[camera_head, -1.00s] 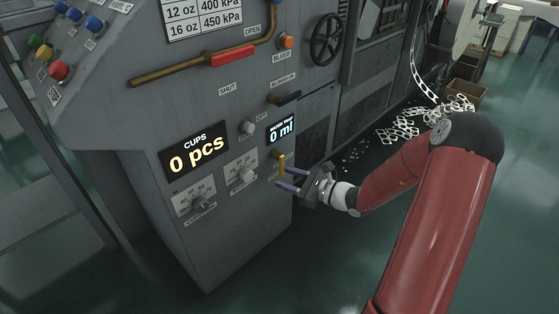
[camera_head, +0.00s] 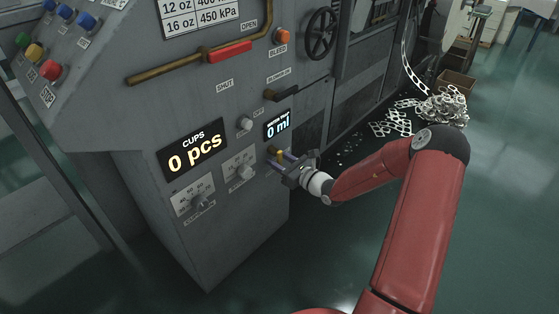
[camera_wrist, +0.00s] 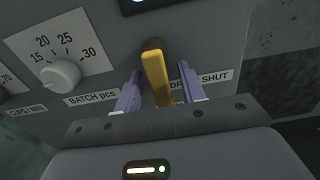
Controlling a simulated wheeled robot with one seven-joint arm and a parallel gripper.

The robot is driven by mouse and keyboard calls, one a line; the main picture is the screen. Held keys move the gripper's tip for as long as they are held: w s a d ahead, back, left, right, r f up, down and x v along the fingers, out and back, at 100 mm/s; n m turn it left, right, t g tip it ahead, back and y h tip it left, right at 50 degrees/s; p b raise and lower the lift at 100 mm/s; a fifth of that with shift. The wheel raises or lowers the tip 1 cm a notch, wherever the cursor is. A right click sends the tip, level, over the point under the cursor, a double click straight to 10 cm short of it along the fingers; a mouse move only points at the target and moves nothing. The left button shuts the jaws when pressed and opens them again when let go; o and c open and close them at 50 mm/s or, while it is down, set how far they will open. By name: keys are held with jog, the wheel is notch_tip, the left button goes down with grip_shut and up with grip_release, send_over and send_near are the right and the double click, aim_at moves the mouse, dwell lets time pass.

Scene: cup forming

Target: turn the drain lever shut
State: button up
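The drain lever is a short yellow handle on the lower right of the grey machine front (camera_head: 277,153). In the wrist view the yellow lever (camera_wrist: 155,72) hangs roughly downward, beside a partly covered label (camera_wrist: 213,79) on which "SHUT" can be read to its right. My gripper (camera_wrist: 159,82) is open, its two purple fingers on either side of the lever, with gaps showing on both sides. In the head view my gripper (camera_head: 284,160) is right at the lever, and its fingers partly hide it.
A batch knob (camera_wrist: 61,74) is left of the lever. Above the lever are a water display reading 0 ml (camera_head: 279,127) and a black handle (camera_head: 281,95). A red-gripped lever (camera_head: 229,52) is higher up. Scrap rings (camera_head: 440,108) lie on the floor at right.

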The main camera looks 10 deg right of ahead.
grip_shut()
